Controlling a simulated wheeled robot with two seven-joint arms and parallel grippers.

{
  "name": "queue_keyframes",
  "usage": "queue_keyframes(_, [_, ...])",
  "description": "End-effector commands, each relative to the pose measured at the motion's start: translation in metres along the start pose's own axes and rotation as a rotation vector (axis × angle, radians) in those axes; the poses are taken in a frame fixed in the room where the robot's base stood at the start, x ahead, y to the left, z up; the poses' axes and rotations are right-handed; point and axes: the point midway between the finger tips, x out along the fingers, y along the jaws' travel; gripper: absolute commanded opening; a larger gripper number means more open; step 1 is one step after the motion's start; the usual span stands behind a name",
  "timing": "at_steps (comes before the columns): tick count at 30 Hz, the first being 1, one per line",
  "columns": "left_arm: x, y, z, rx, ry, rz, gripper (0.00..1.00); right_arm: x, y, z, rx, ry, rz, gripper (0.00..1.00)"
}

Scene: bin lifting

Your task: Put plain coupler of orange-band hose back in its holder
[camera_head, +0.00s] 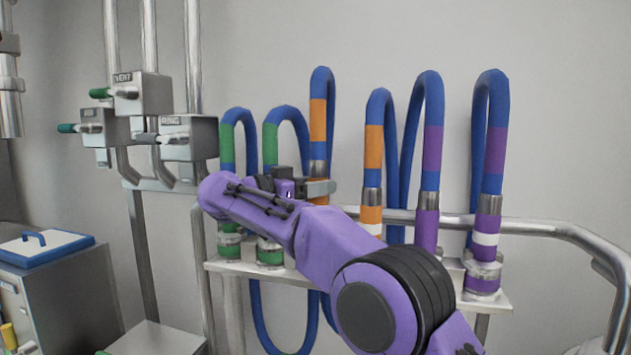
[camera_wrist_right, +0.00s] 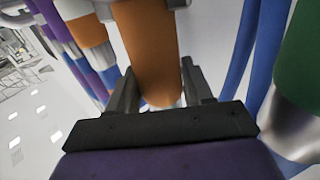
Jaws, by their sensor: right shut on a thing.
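The orange-band hose (camera_head: 317,120) loops up at the middle of the head view. Its near end stands higher than the white-banded orange coupler (camera_head: 371,215) to its right. My right gripper (camera_head: 318,187) is shut on the plain orange coupler below the metal collar. In the right wrist view the orange coupler (camera_wrist_right: 148,50) lies between the two fingers, with no white band showing. My forearm hides its lower end and the holder below in the head view, so I cannot tell how they line up. My left gripper is not in view.
Green couplers (camera_head: 270,252) stand close on the left, and purple couplers (camera_head: 427,228) on the right. The holder shelf (camera_head: 225,267) runs beneath them. A metal rail (camera_head: 545,228) passes on the right. Valve boxes (camera_head: 190,137) are at left.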

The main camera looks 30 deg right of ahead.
Motion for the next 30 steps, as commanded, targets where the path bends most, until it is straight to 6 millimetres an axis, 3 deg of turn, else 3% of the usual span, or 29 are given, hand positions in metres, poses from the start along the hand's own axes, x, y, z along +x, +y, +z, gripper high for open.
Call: queue_keyframes(30, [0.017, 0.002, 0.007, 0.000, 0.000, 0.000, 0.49, -0.001, 0.007, 0.025, 0.001, 0.002, 0.000, 0.09])
